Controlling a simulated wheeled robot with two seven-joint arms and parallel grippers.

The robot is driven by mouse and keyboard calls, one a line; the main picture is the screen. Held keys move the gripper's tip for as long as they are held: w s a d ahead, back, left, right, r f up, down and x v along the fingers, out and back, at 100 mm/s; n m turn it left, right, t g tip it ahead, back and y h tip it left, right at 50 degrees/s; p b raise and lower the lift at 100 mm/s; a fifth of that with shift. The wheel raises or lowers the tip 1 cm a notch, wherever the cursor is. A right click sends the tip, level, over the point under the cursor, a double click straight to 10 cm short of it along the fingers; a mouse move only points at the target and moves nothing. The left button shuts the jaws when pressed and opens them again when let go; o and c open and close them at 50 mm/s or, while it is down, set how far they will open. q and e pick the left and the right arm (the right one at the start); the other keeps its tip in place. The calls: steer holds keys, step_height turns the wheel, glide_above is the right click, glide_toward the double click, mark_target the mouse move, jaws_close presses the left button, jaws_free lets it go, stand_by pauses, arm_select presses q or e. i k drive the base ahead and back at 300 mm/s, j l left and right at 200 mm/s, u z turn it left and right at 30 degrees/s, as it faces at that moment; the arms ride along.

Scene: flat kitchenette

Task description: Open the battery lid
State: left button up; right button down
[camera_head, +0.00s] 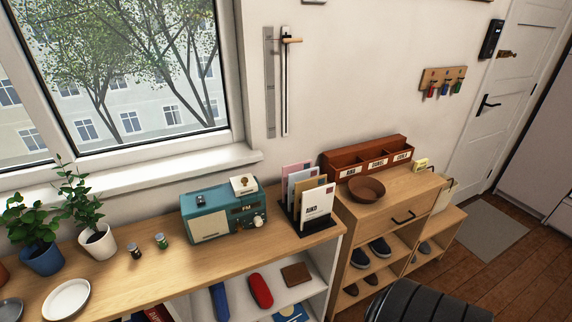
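A teal radio (222,213) with a light speaker panel and an "FM" front stands on the wooden sideboard below the window. A small dark detail (201,199) shows on the left of its top. A pale, squarish piece with a dark and gold mark (244,184) sits at the right of its top; I cannot tell whether this is the battery lid. Two small cylinders, one dark (134,250) and one green (161,241), stand left of the radio and may be batteries. Neither of my grippers is in view.
A letter rack (309,221) stands right of the radio. Potted plants (97,240) and a white plate (66,300) are on the left. A bowl (366,189) sits on the right cabinet. A dark ribbed shape (425,302) fills the bottom right. Sideboard space before the radio is clear.

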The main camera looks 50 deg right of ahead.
mark_target(245, 184)
steer(key=z, duration=1.1)
